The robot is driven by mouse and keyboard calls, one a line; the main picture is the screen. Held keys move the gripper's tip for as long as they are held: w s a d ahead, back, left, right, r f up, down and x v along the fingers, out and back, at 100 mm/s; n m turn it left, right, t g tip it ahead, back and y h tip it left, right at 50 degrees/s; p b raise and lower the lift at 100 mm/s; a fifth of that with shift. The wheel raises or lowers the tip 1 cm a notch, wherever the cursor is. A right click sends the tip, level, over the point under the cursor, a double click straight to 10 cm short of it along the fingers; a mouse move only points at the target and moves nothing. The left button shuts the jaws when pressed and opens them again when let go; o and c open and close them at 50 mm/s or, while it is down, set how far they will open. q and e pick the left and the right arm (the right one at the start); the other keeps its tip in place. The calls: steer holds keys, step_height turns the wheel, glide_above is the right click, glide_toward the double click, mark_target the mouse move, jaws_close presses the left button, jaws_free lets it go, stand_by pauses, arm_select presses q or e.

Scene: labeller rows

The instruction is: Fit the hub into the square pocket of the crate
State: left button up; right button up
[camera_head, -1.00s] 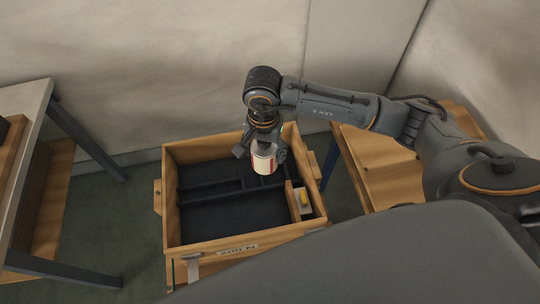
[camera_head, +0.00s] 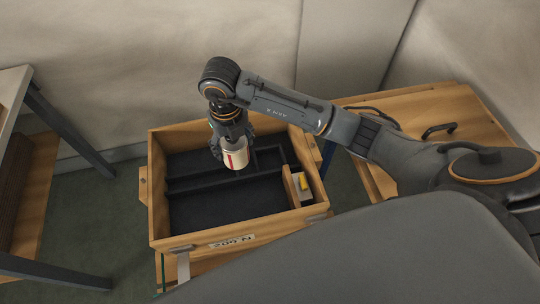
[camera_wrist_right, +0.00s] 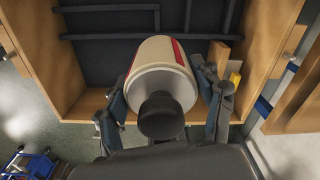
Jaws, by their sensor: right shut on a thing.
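The hub (camera_head: 236,160) looks like a cream cylinder with a red stripe; the wrist view shows it large (camera_wrist_right: 162,65) with a dark round knob on its near end. My right gripper (camera_head: 230,150) is shut on it, one finger on each side, and holds it over the crate. The wooden crate (camera_head: 155,190) has a dark lining with raised dividers (camera_head: 205,183). The hub and gripper hide part of the dividers at the back, and I cannot tell which compartment is the square pocket. The hub's far end is hidden in the wrist view. My left gripper is not in view.
A small wood-walled compartment at the crate's right holds a pale thing with a yellow part (camera_head: 304,182). A wooden table (camera_head: 430,110) stands behind on the right, and a shelf or bench (camera_head: 40,150) at the left. The crate's front interior is open.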

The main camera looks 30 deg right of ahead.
steer(key=m, duration=0.2)
steer(key=a+f+m+b, duration=0.1)
steer(key=m, duration=0.1)
steer(key=f+m+b, duration=0.1)
steer(key=m, duration=0.2)
steer(key=shift+w+a+f, duration=0.1)
steer(key=shift+w+a, duration=0.15)
steer(key=m, duration=0.3)
steer(key=f+m+b, duration=0.1)
steer(key=m, duration=0.1)
steer(key=shift+w+a, duration=0.1)
steer(key=shift+a, duration=0.25)
steer(key=shift+d+f, duration=0.15)
steer(key=shift+d, duration=0.05)
steer(key=shift+m, duration=0.3)
steer(key=shift+w+d+f+p, duration=0.15)
steer(key=shift+w+d+f, duration=0.15)
steer(key=shift+d+f, duration=1.9)
steer(key=shift+w+d+f+p, duration=0.15)
steer(key=shift+w+d+f, duration=0.15)
steer(key=shift+d+f, duration=1.85)
steer(key=shift+w+d+f+p, duration=0.15)
steer(key=shift+w+d+f, duration=0.15)
steer(key=shift+d+f, duration=1.9)
steer(key=shift+d+r, duration=0.15)
